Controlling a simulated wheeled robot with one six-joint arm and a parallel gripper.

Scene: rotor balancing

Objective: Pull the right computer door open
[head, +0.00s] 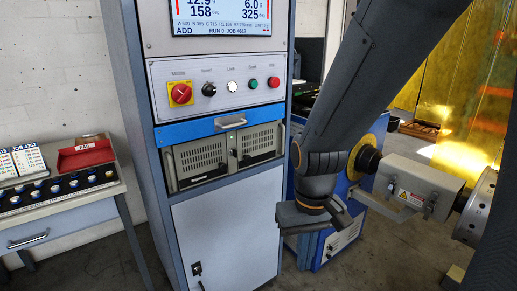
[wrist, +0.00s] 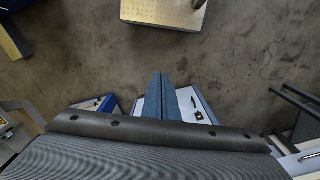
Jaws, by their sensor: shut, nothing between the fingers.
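Two grey computer doors with vent slots sit side by side under a blue drawer front in the tall cabinet. The right computer door (head: 261,143) looks shut and flush with the left computer door (head: 201,157). A slim upright strip stands between them. My gripper (head: 298,221) is below and to the right of the right door in the head view, apart from it. The wrist view shows its blue-grey fingers (wrist: 161,82) together, with nothing between them. The computer doors cannot be made out in the wrist view.
A control panel (head: 218,85) with knobs and buttons is above the blue drawer (head: 190,131). A white lower door (head: 230,225) is below. A side table (head: 60,205) with a red tray (head: 85,152) stands left. The rotor machine (head: 415,180) is at right, close to my arm.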

